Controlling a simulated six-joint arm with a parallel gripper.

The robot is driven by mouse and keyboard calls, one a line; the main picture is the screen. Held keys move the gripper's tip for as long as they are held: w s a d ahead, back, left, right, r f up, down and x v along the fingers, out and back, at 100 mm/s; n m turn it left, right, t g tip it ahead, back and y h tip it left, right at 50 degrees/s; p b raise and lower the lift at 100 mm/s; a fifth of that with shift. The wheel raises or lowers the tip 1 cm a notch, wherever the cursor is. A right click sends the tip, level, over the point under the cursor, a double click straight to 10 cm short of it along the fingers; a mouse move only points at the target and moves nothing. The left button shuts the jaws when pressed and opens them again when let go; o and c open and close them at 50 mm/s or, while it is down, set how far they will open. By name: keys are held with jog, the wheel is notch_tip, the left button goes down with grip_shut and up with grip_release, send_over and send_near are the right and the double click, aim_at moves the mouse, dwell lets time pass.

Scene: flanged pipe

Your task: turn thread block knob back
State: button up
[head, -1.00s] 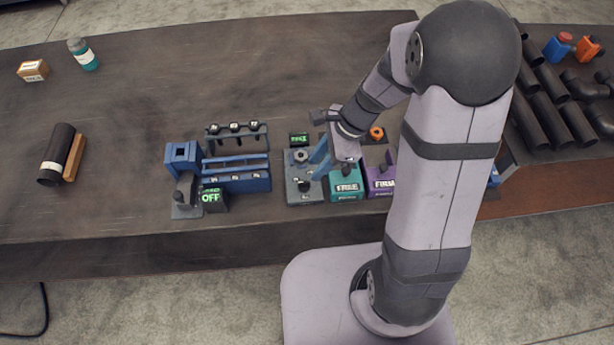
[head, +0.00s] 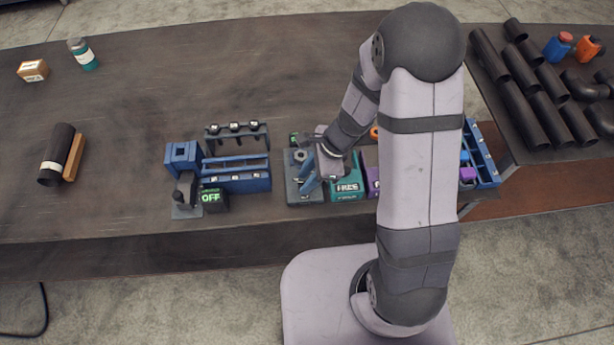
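The grey thread block (head: 292,190) stands near the table's front edge, left of the teal block marked FREE (head: 345,191). A round grey fitting (head: 299,155) shows on its back part. My gripper (head: 309,175) is low over the block, reaching in from the right. Its two blue fingers look spread apart, one toward the back and one toward the front. The front finger covers the spot of the dark knob, so the knob is mostly hidden. I cannot tell whether a finger touches it.
A blue rack (head: 237,181) and a dark box reading OFF (head: 212,198) stand to the left. A purple block (head: 372,182) is partly hidden by my arm. A dark pipe (head: 57,148) lies far left. Black pipes (head: 530,75) lie at right. The table's left-centre is clear.

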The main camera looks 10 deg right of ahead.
grip_shut()
jog(key=n+p, duration=0.1)
jog(key=n, duration=0.1)
jog(key=n+g+p, duration=0.1)
jog(key=n, duration=0.1)
jog(key=shift+w+g, duration=0.2)
jog(key=shift+g, duration=0.1)
jog(key=n+g, duration=0.1)
jog(key=n, duration=0.2)
jog(key=n+h, duration=0.1)
jog(key=n, duration=0.1)
jog(key=shift+w+a+n+g, duration=0.1)
jog(key=shift+a+n+g, duration=0.05)
jog(key=shift+n+g, duration=0.25)
dwell(0.4)
grip_release()
jog(key=shift+h, duration=0.3)
